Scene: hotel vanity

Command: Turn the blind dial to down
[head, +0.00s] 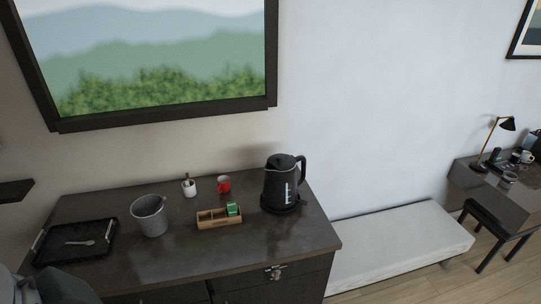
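No blind dial can be made out in the head view. A dark-framed window or picture (150,58) with hills and green bushes fills the upper left of the wall. No blind shows over it. Neither of my gripper fingertips is in view. A dark grey rounded shape cuts into the bottom left corner, and I cannot tell what it is.
A dark counter (190,262) holds a black tray (48,252) with a spoon, a grey bucket (150,216), a wooden box (220,220), a red mug (224,184) and a black kettle (281,186). A white bench (400,240) and a desk (505,195) stand right.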

